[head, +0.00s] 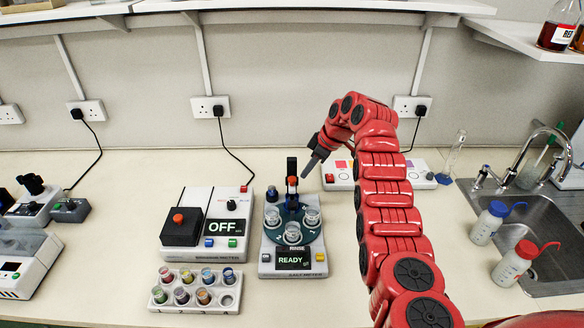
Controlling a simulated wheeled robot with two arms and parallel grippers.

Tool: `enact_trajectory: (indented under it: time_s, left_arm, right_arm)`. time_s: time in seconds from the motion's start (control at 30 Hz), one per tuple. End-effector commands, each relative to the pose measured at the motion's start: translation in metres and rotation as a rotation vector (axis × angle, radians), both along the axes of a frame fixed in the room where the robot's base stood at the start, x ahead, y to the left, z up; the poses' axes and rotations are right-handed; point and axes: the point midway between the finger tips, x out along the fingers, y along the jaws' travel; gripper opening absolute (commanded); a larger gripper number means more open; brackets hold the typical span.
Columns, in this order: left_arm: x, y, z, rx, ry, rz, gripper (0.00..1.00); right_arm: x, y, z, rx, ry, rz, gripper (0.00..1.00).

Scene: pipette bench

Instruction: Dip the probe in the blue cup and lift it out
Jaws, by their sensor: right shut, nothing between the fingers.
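The salt meter (266,258) stands mid-bench, its screen reading READY under a RINSE label. Several clear cups sit on its teal turntable, including a left cup (272,216), a right cup (312,217) and a front cup (293,233). I cannot tell for sure which cup is the blue one. A dark upright probe holder (292,170) with a red-orange part rises behind the front cup; the probe tip is too small to make out. My right gripper (308,170) is shut and empty, pointing down just right of the holder's top. My left gripper is out of view.
A meter reading OFF (226,228) stands left of the salt meter. A rack of colored vials (168,302) is in front of it. A white control strip (345,182) lies behind my right arm. A sink (540,270) with two wash bottles is at the right.

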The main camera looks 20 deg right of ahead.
Motion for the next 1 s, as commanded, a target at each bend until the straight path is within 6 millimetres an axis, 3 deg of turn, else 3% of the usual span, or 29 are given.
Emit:
enact_trajectory:
  time_s: [0.27,0.5,0.73,0.8,1.0]
  left_arm:
    - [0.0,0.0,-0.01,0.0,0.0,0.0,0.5]
    - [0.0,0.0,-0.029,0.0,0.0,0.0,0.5]
    - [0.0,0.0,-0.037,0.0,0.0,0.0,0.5]
    - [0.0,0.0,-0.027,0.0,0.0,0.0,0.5]
    - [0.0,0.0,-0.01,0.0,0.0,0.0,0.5]
  right_arm:
    - [-0.005,-0.007,0.015,0.0,0.0,0.001,0.0]
    - [-0.019,-0.026,0.066,-0.002,-0.006,-0.002,0.0]
    - [-0.031,-0.04,0.105,-0.001,-0.003,0.0,0.0]
    - [-0.035,-0.045,0.123,0.0,0.0,-0.001,0.0]
    - [-0.042,-0.056,0.152,-0.001,-0.003,0.0,0.0]
